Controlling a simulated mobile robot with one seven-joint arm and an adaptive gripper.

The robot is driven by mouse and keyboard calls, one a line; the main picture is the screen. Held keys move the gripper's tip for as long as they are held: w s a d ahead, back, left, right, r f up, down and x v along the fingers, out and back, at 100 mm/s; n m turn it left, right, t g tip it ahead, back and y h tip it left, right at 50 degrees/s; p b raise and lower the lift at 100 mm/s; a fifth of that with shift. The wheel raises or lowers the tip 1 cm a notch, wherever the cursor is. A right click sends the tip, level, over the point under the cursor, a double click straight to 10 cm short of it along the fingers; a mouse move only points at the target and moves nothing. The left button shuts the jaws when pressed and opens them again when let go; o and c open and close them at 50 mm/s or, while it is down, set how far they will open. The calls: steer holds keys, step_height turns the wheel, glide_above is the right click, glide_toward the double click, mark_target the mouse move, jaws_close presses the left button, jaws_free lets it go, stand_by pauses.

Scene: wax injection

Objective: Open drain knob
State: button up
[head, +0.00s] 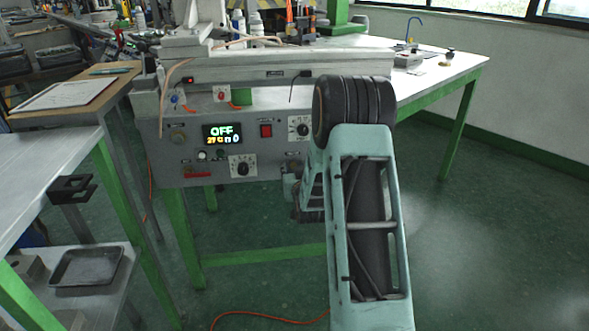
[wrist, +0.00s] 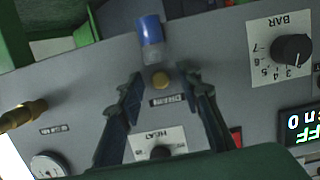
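In the wrist view a label that seems to read DRAIN (wrist: 168,99) is on the grey machine panel. A small round brass fitting (wrist: 160,79) sits just above it, and a blue-capped cylinder (wrist: 150,30) with a silvery collar is above that. I cannot tell which of these two is the drain knob. My gripper (wrist: 161,76) is open, with one dark finger on each side of the brass fitting and nothing visibly held. I cannot tell whether a finger touches the panel.
The wrist view shows a black BAR dial (wrist: 291,48), a HEAT dial (wrist: 160,153), a brass fitting (wrist: 22,115) and a gauge (wrist: 47,166) nearby. In the head view the machine's display (head: 222,134) reads OFF. A side table (head: 62,98) stands at left.

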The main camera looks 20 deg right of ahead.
steer(key=shift+s, duration=0.15)
steer(key=v, duration=1.1)
steer(key=shift+s+a, duration=0.15)
steer(key=shift+s, duration=0.25)
steer(key=shift+r, duration=0.15)
